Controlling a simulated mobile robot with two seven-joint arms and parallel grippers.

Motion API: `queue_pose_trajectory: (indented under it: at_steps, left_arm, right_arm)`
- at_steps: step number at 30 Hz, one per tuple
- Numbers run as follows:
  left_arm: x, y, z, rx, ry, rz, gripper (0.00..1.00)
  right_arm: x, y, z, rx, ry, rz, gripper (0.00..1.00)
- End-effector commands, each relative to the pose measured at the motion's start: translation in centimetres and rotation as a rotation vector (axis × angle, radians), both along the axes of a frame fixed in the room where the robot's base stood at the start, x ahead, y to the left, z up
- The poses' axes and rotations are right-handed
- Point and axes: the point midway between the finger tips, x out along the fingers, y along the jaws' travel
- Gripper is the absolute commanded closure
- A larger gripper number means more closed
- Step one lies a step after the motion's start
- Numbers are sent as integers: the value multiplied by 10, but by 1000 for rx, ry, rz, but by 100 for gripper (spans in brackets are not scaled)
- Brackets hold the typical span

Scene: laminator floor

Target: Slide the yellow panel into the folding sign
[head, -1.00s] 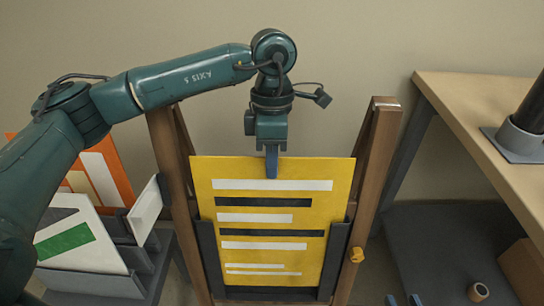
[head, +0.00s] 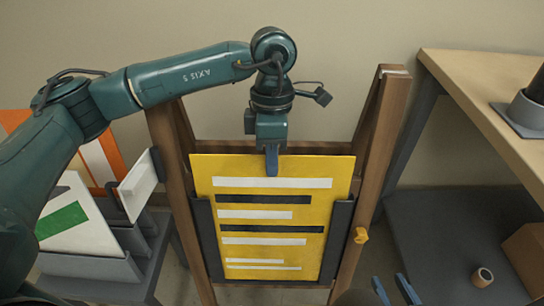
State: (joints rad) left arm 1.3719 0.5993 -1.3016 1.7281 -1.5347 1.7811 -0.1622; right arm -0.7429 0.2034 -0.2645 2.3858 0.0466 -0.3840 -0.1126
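The yellow panel (head: 270,213), with white and black stripes, stands upright in the wooden folding sign (head: 378,170). Its lower side edges run behind or inside the dark left rail (head: 207,245) and right rail (head: 337,245); its upper part stands above them. Its bottom is near the dark lower bar, but I cannot tell whether it touches. My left gripper (head: 271,162) is shut on the middle of the panel's top edge. A yellow knob (head: 361,235) is on the sign's right leg. My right gripper (head: 396,291) shows two parted blue fingers at the bottom, open and empty.
A grey rack (head: 90,268) with white, green and orange panels stands left of the sign. At right is a wooden table (head: 480,95) with a grey holder (head: 525,112). Below it, a dark platform (head: 435,230) bears a small roll (head: 482,277) and a brown box (head: 527,255).

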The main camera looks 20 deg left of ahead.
Motion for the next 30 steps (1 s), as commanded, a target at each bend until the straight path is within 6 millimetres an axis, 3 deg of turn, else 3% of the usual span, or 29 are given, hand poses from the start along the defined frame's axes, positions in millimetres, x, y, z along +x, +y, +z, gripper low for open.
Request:
queue_pose_trajectory:
  at_steps: [2, 12, 20, 26, 30]
  left_arm:
    - [0, 0, 1, -1, 0, 0, 100]
    - [0, 0, 1, -1, 0, 0, 70]
    - [0, 0, 2, 0, 0, 0, 70]
    - [5, 1, 27, -1, -3, 0, 70]
    - [10, 2, 58, -2, -5, 1, 70]
  right_arm:
    - [0, 0, 1, 1, -2, 0, 70]
    - [-1, 0, 2, 3, -4, 0, 70]
    - [-1, -1, 1, 2, -2, -2, 70]
    - [-1, -3, 7, 7, -6, -8, 70]
    - [-2, -4, 12, 18, -6, -15, 70]
